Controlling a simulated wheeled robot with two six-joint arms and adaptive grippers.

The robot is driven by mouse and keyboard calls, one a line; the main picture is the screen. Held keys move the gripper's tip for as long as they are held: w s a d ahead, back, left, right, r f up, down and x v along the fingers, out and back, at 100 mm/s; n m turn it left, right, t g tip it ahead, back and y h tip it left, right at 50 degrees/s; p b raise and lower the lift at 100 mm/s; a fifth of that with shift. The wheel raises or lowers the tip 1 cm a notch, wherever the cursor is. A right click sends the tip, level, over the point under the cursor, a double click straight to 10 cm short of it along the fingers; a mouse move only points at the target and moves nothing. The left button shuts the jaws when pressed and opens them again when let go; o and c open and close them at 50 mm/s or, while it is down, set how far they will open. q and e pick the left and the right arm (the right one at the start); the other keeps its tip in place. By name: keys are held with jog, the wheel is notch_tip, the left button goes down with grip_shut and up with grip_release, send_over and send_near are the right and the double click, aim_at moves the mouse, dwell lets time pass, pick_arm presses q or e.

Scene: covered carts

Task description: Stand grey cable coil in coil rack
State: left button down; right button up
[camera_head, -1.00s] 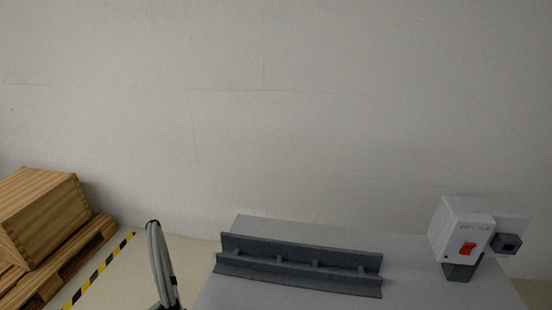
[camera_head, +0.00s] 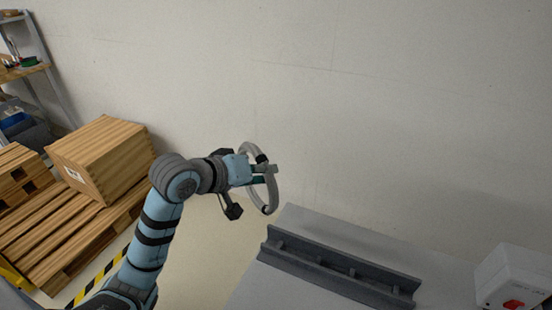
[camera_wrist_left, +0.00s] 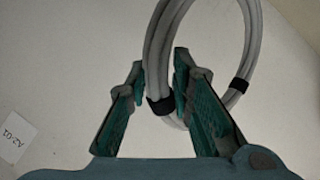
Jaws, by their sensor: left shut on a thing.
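The grey cable coil (camera_head: 273,190) with black ties hangs upright in my left gripper (camera_head: 268,174), left of the cart top and above its level in the head view. My left gripper is shut on the coil; in the left wrist view the coil (camera_wrist_left: 247,50) passes between the green-padded fingers (camera_wrist_left: 165,95) beside a black tie. The coil rack (camera_head: 335,270), a long dark grey trough with short dividers, lies on the grey cart top to the right of and below the coil. The rack's slots look empty. My right gripper is not in view.
A white box with a red switch (camera_head: 512,280) stands on the cart's right side. A wooden crate (camera_head: 100,160) on a pallet (camera_head: 60,235) is at the left, with shelving (camera_head: 40,70) behind. A plain wall is behind the cart.

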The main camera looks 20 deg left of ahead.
pick_arm(q)
jog(key=n, duration=0.1)
jog(key=w+r+n+g+h+p, duration=0.1)
jog(key=n, duration=0.3)
jog(key=shift+w+d+r+g+h, duration=0.2)
jog(key=shift+w+d+g+h, duration=0.1)
jog(key=shift+h, duration=0.1)
notch_tip(320, 180, down, 19)
jog(key=d+n+t+h+b, duration=0.1)
jog(key=n+b, duration=0.4)
jog(key=n, duration=0.6)
jog(key=shift+w+d+r+t+h, duration=0.15)
jog(key=shift+w+d+t+h, duration=0.25)
jog(key=shift+t+h, duration=0.55)
jog(key=c, duration=1.3)
grip_release()
jog(key=shift+c, duration=0.2)
